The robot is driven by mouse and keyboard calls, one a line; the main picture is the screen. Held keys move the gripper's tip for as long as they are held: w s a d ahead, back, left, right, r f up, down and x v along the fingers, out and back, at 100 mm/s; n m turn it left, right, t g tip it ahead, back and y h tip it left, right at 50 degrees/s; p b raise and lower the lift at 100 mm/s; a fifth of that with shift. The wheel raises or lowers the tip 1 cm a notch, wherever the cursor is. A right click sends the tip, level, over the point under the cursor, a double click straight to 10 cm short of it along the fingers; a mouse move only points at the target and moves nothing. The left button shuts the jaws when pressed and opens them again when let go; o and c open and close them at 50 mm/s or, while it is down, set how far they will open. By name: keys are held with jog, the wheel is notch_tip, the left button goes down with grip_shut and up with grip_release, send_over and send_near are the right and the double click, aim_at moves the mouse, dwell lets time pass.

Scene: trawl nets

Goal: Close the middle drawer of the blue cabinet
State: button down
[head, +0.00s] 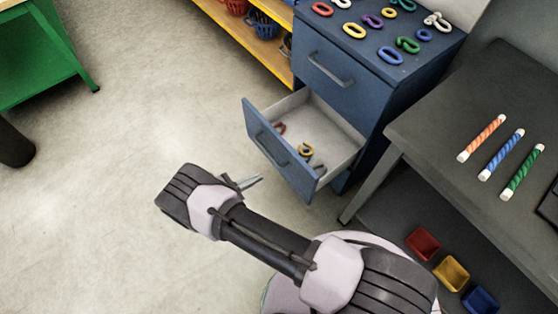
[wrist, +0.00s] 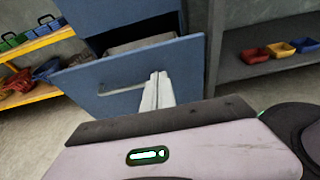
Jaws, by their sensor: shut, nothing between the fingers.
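The blue cabinet (head: 405,95) stands at the upper middle of the head view, and its upper drawer (head: 330,58) is shut. The drawer below it is pulled far out; its blue front (head: 300,172) faces lower left and several small links lie inside. In the wrist view this drawer front (wrist: 185,60) fills the upper middle, with a grey bar handle (wrist: 122,89). My gripper (head: 256,181) is shut and empty, outside the drawer front. In the wrist view its fingertips (wrist: 157,76) overlap the front, right of the handle; I cannot tell whether they touch it.
A dark table (head: 440,120) stands right of the cabinet, with striped rods on top and coloured bins (head: 451,274) below. A yellow shelf (head: 265,50) with baskets is left of the cabinet. A green table (head: 40,65) is far left. The floor between is clear.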

aim_at(293, 159)
jog(key=b+x, duration=0.1)
jog(key=x, duration=0.3)
jog(key=b+x, duration=0.1)
jog(key=x, duration=0.8)
jog(key=shift+w+d+r+b, duration=0.15)
jog(key=shift+d+r+b, duration=0.05)
jog(key=shift+b, duration=0.2)
jog(key=shift+w+d+r, duration=0.1)
jog(key=shift+w+d, duration=0.2)
jog(key=shift+d, duration=0.1)
jog(key=shift+d, duration=0.1)
